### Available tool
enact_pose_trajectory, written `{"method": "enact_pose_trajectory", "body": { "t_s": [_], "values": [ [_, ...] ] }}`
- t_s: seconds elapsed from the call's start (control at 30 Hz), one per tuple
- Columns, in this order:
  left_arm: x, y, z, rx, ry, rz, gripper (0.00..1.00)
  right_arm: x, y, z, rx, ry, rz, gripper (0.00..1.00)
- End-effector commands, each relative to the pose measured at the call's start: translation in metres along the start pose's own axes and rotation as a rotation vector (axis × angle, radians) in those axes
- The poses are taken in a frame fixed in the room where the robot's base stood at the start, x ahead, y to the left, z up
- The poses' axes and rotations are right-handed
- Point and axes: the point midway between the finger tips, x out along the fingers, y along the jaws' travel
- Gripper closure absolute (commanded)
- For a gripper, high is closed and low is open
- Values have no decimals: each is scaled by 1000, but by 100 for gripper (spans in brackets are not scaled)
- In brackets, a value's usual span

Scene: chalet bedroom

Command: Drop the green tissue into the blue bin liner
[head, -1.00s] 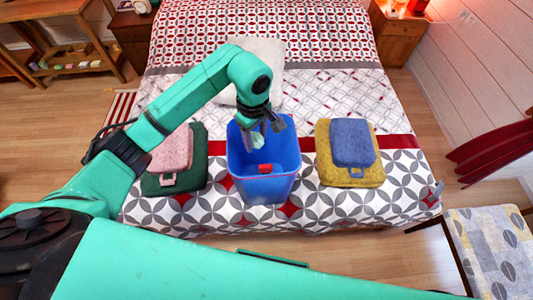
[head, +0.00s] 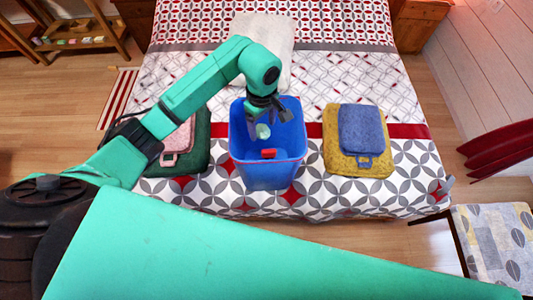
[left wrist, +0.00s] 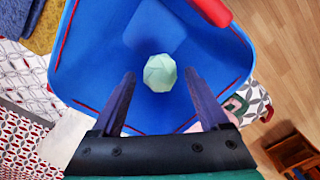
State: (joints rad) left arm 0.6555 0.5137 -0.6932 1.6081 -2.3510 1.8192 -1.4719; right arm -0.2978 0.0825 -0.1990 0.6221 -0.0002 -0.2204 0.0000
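The blue bin liner (head: 270,173) is an open-topped blue tub on the bed, with a red piece on its near rim. It also fills much of the left wrist view (left wrist: 95,60). My left gripper (head: 268,112) is over its opening, pointing down. In the left wrist view its fingers (left wrist: 160,82) are spread apart. The pale green crumpled tissue (left wrist: 159,72) shows between and beyond the fingertips, with a gap on each side. In the head view the tissue (head: 263,131) is just below the fingers, within the opening; I cannot tell whether it rests on anything. My right gripper is not in view.
A yellow folded towel (head: 340,165) with a blue one (head: 361,130) on top lies right of the bin. A green folded towel (head: 195,160) with a pink one lies left, partly behind my arm. A patterned seat (head: 495,250) stands at the lower right.

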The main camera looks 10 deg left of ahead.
Motion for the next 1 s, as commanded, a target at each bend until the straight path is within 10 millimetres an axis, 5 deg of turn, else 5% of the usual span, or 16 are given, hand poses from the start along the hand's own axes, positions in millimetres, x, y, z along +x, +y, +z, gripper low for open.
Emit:
{"method": "enact_pose_trajectory", "body": {
  "t_s": [0.43, 0.63, 0.8, 1.0],
  "values": [
    [-10, 1, 0, 1, 1, 4, 9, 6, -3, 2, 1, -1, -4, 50],
    [-61, 1, -1, 2, 6, 8, 9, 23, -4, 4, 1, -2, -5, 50],
    [-116, 1, -2, 0, 8, 6, 9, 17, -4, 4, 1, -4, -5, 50],
    [-144, 0, 0, 0, 2, 1, 9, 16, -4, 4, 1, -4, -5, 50]
  ]
}}
